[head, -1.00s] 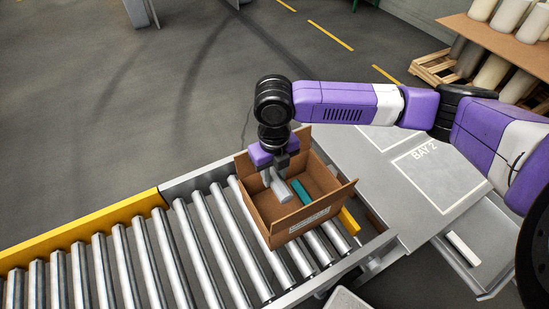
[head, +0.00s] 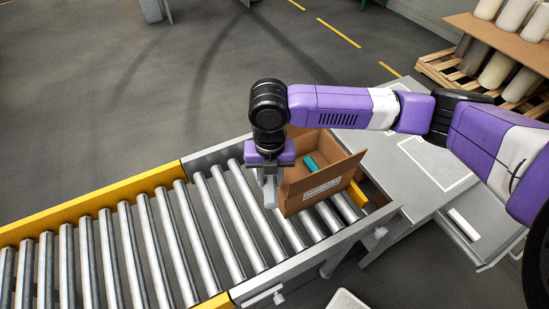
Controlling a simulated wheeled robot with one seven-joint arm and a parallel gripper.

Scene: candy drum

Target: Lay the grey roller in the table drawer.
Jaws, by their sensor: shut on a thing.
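My gripper (head: 268,172) is shut on the grey roller (head: 269,191). It holds the roller pointing downward, at the left side of the open cardboard box (head: 322,193), above the conveyor. Whether the roller touches the box cannot be told. The table drawer (head: 481,245) is pulled open at the lower right, below the table top. A white block (head: 464,224) lies in it. The gripper is far to the left of the drawer.
A teal roller (head: 310,163) lies inside the box. The box stands on the conveyor rollers (head: 211,226), with a yellow piece (head: 356,194) beside it. The grey table top (head: 408,180) lies between box and drawer. Pallets with pale rolls stand at the upper right.

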